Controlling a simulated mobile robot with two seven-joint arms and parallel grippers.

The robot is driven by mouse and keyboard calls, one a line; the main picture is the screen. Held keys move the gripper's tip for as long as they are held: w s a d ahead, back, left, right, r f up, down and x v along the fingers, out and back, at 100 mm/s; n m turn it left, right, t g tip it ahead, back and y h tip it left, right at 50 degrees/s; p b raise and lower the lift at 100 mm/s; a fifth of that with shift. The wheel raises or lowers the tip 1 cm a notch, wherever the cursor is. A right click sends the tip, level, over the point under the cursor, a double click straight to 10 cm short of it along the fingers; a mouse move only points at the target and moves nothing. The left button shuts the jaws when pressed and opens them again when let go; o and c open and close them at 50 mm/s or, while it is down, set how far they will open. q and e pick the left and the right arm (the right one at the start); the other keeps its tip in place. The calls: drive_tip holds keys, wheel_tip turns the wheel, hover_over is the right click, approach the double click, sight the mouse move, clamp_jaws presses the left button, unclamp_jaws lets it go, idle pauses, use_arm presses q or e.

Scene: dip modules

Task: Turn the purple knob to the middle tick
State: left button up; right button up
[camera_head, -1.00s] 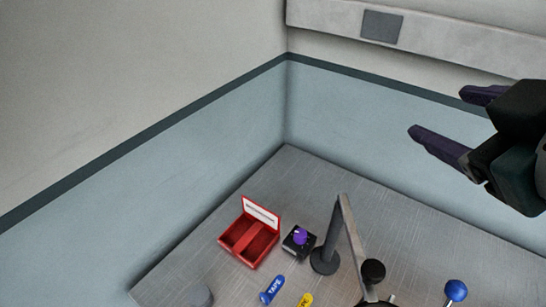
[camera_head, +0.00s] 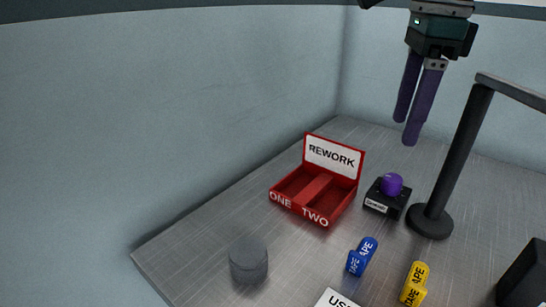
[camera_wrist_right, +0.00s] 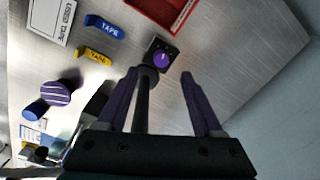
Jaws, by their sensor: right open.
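The purple knob (camera_head: 391,184) sits on a small black box (camera_head: 386,201) with a white label, on the grey table. In the right wrist view the knob (camera_wrist_right: 162,60) shows from above with a light pointer line; the ticks are too small to read. My right gripper (camera_head: 406,128) is open and empty, fingers pointing down, above and beyond the knob in the head view. In the right wrist view its two fingers (camera_wrist_right: 165,85) are spread apart, with the knob farther off between them. My left gripper is not in view.
A red two-part tray (camera_head: 316,187) marked REWORK stands left of the knob. A dark lamp-like post (camera_head: 455,165) on a round base stands close to its right. Blue tape (camera_head: 362,256), yellow tape (camera_head: 414,284) and a grey cylinder (camera_head: 248,262) are nearer.

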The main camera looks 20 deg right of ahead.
sight(394, 178)
drive_tip(key=f, duration=0.6)
drive_tip(key=d+f, duration=0.1)
drive_tip(key=f, duration=0.2)
drive_tip(key=shift+d+f, duration=0.1)
drive_tip(key=shift+f, duration=0.25)
drive_tip(key=shift+w, duration=0.1)
clamp_jaws()
